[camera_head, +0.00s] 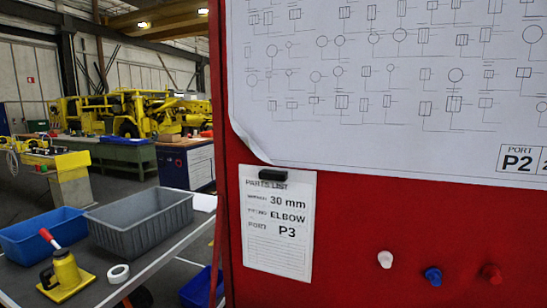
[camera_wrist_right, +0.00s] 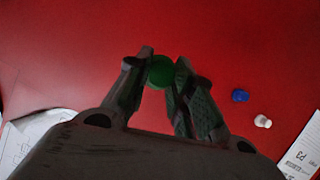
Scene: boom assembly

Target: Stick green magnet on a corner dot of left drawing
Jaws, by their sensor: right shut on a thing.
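A large white drawing (camera_head: 390,75) with rows of symbols and a "PORT P2" box fills the upper right of the head view. Its lower-left corner curls away from the red board (camera_head: 400,235). I cannot make out a corner dot on it. My right gripper (camera_wrist_right: 160,72) is shut on the green magnet (camera_wrist_right: 160,70) in the right wrist view, with red board behind it. I cannot tell whether the magnet touches the board. Neither gripper shows in the head view.
White (camera_head: 385,259), blue (camera_head: 433,275) and red (camera_head: 491,273) magnets sit low on the board. A parts list (camera_head: 278,225) hangs at its left under a black clip (camera_head: 273,175). A table at left holds a grey bin (camera_head: 140,222) and a blue bin (camera_head: 42,232).

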